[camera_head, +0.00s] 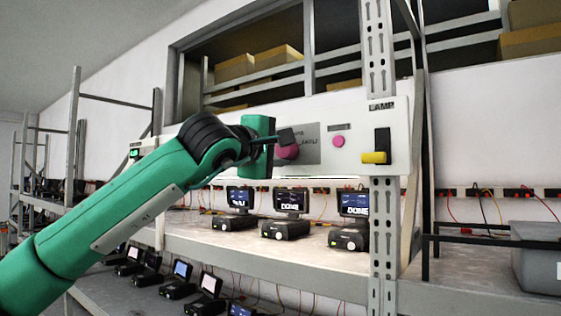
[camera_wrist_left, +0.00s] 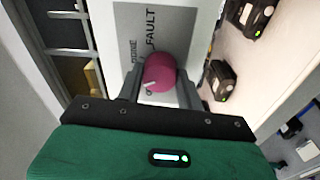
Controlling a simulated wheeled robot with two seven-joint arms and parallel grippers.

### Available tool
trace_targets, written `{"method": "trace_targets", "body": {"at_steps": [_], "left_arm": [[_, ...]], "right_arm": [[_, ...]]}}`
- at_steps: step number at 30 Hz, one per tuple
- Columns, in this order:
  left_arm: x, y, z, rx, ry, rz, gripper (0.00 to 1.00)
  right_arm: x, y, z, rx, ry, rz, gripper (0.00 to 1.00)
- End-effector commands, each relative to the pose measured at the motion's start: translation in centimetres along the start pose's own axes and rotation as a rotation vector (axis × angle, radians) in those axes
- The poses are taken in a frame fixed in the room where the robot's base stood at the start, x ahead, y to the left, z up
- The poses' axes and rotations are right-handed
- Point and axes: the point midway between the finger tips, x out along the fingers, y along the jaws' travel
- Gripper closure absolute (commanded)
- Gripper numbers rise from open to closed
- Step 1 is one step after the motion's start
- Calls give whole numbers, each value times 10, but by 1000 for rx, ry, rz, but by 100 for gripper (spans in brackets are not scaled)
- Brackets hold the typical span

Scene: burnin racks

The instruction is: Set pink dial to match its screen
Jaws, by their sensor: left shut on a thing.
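The pink dial (camera_head: 288,152) sits on a grey plate on the white panel (camera_head: 348,113). My left gripper (camera_head: 284,142) reaches it from the left and partly covers it. In the left wrist view, the dial (camera_wrist_left: 161,72) is between the fingers of my left gripper (camera_wrist_left: 159,88), which are shut on it. A white pointer mark shows on the dial, toward its lower left. The words FAULT and DONE are printed beside it. Below the panel, the left screen (camera_head: 240,197) is too small to read surely; the middle screen (camera_head: 291,201) and right screen (camera_head: 354,204) read DONE.
A small round pink piece (camera_head: 338,141) is on the panel right of the dial. Farther right, a yellow-handled lever (camera_head: 375,157) sits under the word LAMP. A metal rack post (camera_head: 383,240) stands at the right. A grey bin (camera_head: 538,262) is at the far right.

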Motion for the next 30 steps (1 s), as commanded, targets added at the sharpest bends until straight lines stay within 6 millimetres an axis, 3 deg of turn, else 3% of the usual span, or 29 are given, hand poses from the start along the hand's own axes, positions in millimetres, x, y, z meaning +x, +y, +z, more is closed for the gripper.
{"method": "trace_targets", "body": {"at_steps": [6, 18, 30], "left_arm": [[0, -3, 1, 206, -10, 11, 86], [1, -3, 0, 571, -26, 31, 86], [1, -3, 0, 806, -37, 44, 86]], "right_arm": [[10, 1, 1, 0, 0, 1, 100], [12, 4, 2, -2, -1, 4, 100], [9, 4, 2, -2, -1, 4, 100]]}}
